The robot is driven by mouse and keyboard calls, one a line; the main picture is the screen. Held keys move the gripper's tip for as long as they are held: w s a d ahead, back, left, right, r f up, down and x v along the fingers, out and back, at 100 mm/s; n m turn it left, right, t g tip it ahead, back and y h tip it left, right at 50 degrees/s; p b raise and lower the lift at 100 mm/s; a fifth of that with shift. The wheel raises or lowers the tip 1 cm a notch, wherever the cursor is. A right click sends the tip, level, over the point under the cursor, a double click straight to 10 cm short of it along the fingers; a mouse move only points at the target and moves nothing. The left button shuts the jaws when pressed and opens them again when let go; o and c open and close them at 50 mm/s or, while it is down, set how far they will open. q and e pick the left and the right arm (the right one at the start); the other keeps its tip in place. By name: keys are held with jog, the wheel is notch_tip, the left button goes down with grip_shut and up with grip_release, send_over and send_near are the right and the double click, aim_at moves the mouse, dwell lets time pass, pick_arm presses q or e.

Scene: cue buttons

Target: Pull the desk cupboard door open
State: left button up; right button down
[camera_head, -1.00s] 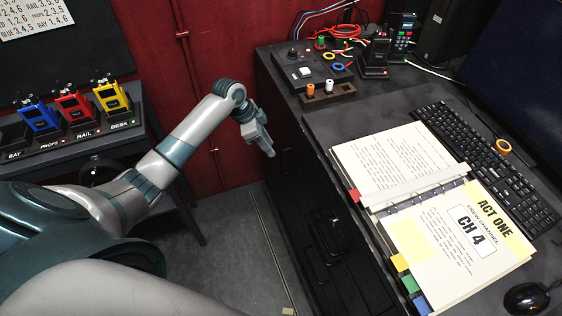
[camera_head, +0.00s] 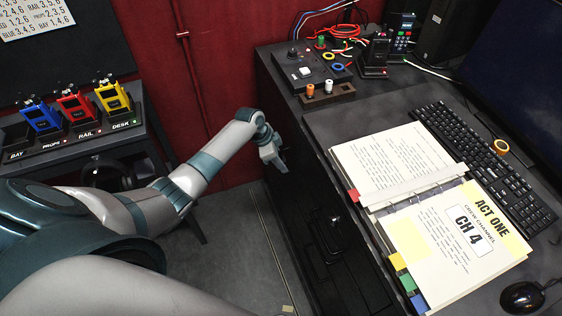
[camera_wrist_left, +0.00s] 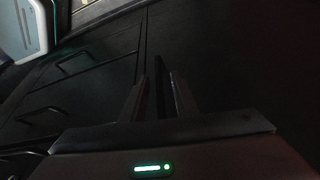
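The cupboard door (camera_wrist_left: 225,60) is the plain dark panel on the desk front, right of a seam in the left wrist view. My right gripper is not in view.
Drawers with bar handles (camera_wrist_left: 75,62) lie beside the door. The desk top carries an open binder (camera_head: 400,165), a keyboard (camera_head: 485,165) and a mouse (camera_head: 522,297). A radio rack (camera_head: 75,140) stands left. Bare floor (camera_head: 235,240) lies between the rack and desk.

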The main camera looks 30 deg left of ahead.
pick_arm(q)
grip_shut()
dwell(1.4)
